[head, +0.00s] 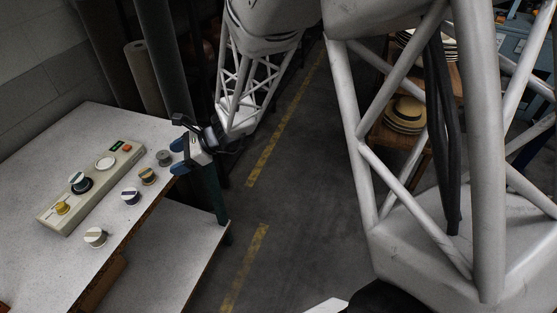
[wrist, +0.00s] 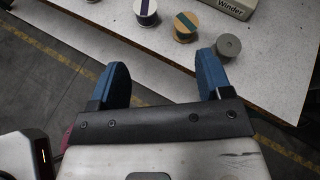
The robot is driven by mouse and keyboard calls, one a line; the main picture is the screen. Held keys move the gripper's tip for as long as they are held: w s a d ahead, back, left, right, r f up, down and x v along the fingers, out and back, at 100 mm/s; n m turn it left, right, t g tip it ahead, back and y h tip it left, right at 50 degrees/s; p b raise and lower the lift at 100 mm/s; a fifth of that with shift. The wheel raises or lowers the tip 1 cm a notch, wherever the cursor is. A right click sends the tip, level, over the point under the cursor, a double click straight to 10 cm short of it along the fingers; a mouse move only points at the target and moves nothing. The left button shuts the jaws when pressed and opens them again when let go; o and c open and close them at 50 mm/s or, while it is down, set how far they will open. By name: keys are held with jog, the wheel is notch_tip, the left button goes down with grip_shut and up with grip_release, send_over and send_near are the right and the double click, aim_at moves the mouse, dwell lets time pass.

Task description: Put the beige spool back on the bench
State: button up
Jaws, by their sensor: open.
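Several spools stand on the bench (head: 150,215). A tan or beige spool with a green band (head: 148,176) stands near the bench's right edge and also shows in the wrist view (wrist: 185,27). A white spool with a beige-olive stripe (head: 95,237) stands nearer the front; I cannot tell which of these is the beige spool. My gripper (head: 178,156) is open and empty at the bench's right edge, with blue fingers in the wrist view (wrist: 163,68). The tan spool is beyond the fingertips, not touched.
A grey spool (head: 164,157) is closest to my gripper. A white spool with a blue band (head: 131,196) stands beside the tan one. Rolls stand behind.

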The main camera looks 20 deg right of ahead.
jog(key=s+d+r+n+h, duration=0.4)
jog(key=s+d+r+n, duration=0.1)
jog(key=s, duration=0.4)
jog(key=s+d+r+n+h, duration=0.4)
jog(key=s+d+r+n, duration=0.2)
jog(key=s, duration=0.4)
jog(key=s+d+r+n+h, duration=0.4)
jog(key=s+d+r+n, duration=0.2)
jog(key=s+n, duration=0.2)
jog(key=shift+s+d+g, duration=0.2)
jog(key=shift+s+g, duration=0.2)
jog(key=shift+s, duration=0.45)
